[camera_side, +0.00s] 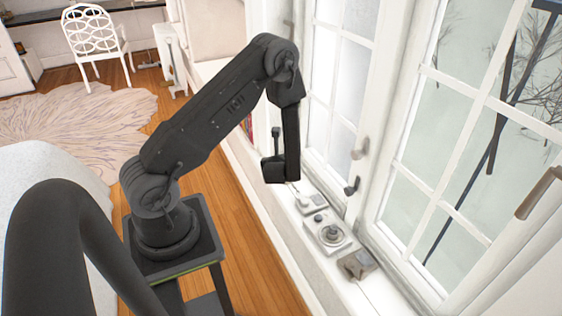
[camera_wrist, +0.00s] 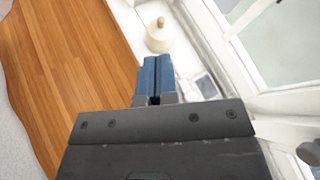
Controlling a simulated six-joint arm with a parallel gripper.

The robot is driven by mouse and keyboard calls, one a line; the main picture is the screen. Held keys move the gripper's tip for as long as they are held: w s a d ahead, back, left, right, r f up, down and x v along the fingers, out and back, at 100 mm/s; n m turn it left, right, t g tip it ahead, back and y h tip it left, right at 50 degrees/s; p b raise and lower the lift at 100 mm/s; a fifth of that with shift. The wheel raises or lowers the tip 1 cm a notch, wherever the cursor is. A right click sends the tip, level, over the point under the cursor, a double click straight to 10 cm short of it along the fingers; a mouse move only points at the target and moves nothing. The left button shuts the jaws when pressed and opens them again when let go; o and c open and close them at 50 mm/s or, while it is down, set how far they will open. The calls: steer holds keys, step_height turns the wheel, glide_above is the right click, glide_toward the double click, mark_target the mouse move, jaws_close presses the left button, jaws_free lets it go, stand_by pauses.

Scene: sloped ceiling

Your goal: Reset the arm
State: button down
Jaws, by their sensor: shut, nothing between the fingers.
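The wrist view shows my gripper (camera_wrist: 156,63), with its two blue fingers side by side and closed together, nothing held between them. In the side view my arm reaches up and over, with its last link hanging down near the window sill (camera_side: 375,288). The fingers are hard to make out there.
In the wrist view a pale round jar with a beige knob (camera_wrist: 158,40) stands beyond the fingertips, apart from them. In the side view, a square piece with a round dark top (camera_side: 332,233) and a small grey object (camera_side: 357,264) sit on the sill. Tall windows (camera_side: 440,130) border it.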

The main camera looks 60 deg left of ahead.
steer(key=s+d+r+n+g, duration=0.25)
steer(key=r+n, duration=0.25)
steer(key=r, duration=0.3)
steer(key=s+d+r+n+g, duration=0.2)
steer(key=s+r+n, duration=0.2)
steer(key=r+n, duration=0.3)
steer(key=s+d+r+n+t+h, duration=0.2)
steer(key=s+d+r+n+h, duration=0.3)
steer(key=d+r, duration=0.45)
steer(key=s+d+r+n+t+h, duration=0.2)
steer(key=s+d+r+n+h, duration=0.3)
steer(key=d, duration=0.8)
steer(key=w+a+f+g, duration=0.2)
steer(key=w+a, duration=0.4)
steer(key=w, duration=0.5)
steer(key=w+a+f+g, duration=0.25)
steer(key=w+a, duration=0.45)
steer(key=w, duration=0.5)
steer(key=w+a+f+n, duration=0.1)
steer(key=w+a+f, duration=0.5)
steer(key=a+f, duration=0.45)
steer(key=shift+s+a+f+n+g+y, duration=0.15)
steer(key=shift+s+a+f+g, duration=0.75)
steer(key=shift+f, duration=3.75)
steer(key=shift+s+a+f+n+t+y, duration=0.2)
steer(key=shift+a+f, duration=1.5)
steer(key=shift+f, duration=3)
steer(key=shift+s+a+f+n+g+h, duration=0.25)
steer(key=shift+a+f, duration=1.05)
steer(key=shift+f, duration=3.35)
